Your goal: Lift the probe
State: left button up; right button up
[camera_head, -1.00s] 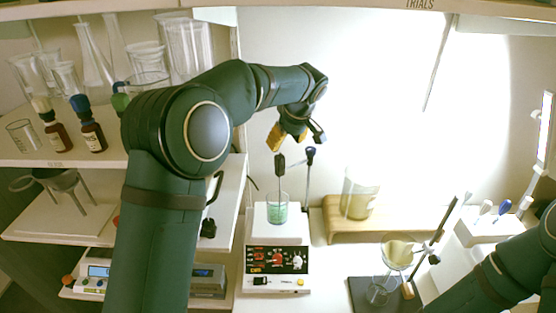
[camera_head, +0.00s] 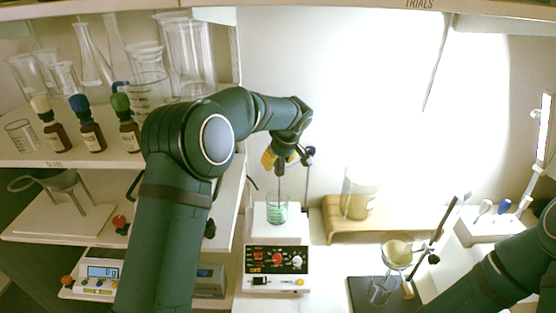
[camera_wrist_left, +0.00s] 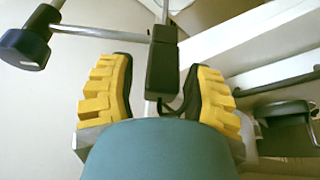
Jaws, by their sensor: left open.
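The probe (camera_head: 281,169) has a black block handle and a thin rod that reaches down into a glass beaker of green liquid (camera_head: 278,212). The beaker stands on the white plate of a stirrer (camera_head: 277,262) with red displays. My left gripper (camera_head: 281,158) is at the top of the probe. In the left wrist view its yellow-padded fingers are open, one on each side of the black probe handle (camera_wrist_left: 162,62), with gaps visible. My right gripper is outside the views.
A support rod with a dark blue knob (camera_head: 310,151) stands just right of the probe; the knob (camera_wrist_left: 24,50) is also close in the left wrist view. A wooden stand with a large beaker (camera_head: 359,195) is to the right. Shelves with bottles and glassware are at left.

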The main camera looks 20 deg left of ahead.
pick_arm(q)
grip_shut()
notch_tip(320, 180, up, 10)
jog(key=p, duration=0.4)
jog(key=shift+r+p, duration=0.1)
jog(key=shift+p, duration=0.25)
jog(key=shift+o, duration=1.6)
grip_release()
jog(key=v, duration=0.7)
jog(key=shift+r, duration=0.15)
